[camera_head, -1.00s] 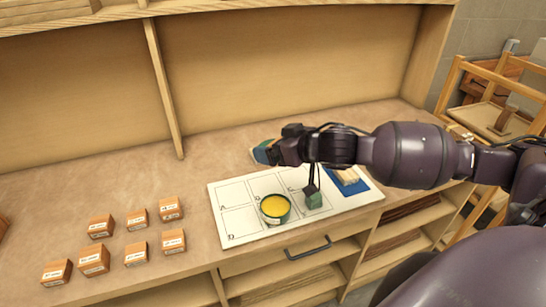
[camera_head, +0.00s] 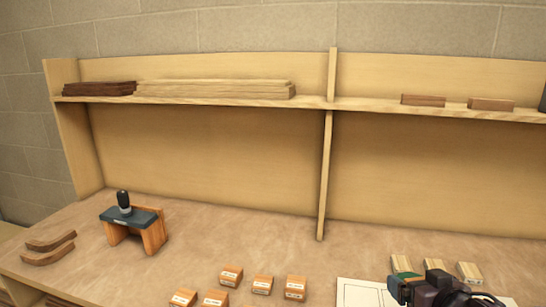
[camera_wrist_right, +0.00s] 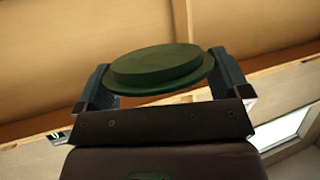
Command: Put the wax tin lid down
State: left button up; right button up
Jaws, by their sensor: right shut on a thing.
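The dark green round lid (camera_wrist_right: 160,68) is held between the two fingers of my right gripper (camera_wrist_right: 165,82) in the right wrist view. The fingers are at opposite sides of its rim, and it looks raised clear of the surfaces behind it. In the head view my right gripper (camera_head: 402,288) is at the bottom right edge, over the white sheet (camera_head: 358,292); I cannot make out the lid clearly there. The open wax tin is outside the head view now. My left gripper is not in view.
Several small labelled wooden blocks (camera_head: 262,284) stand left of the sheet. Pale blocks (camera_head: 435,265) stand behind my right gripper. A wooden stand with a dark top (camera_head: 128,216) and curved strips (camera_head: 48,246) are at the left. The middle of the bench (camera_head: 220,235) is clear.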

jog(key=s+a+f+h, duration=0.1)
jog(key=s+a+f, duration=0.2)
jog(key=a, duration=0.5)
jog(key=shift+a+f+m, duration=0.2)
jog(key=shift+f+m, duration=0.2)
jog(key=shift+f, duration=0.15)
dwell(1.1)
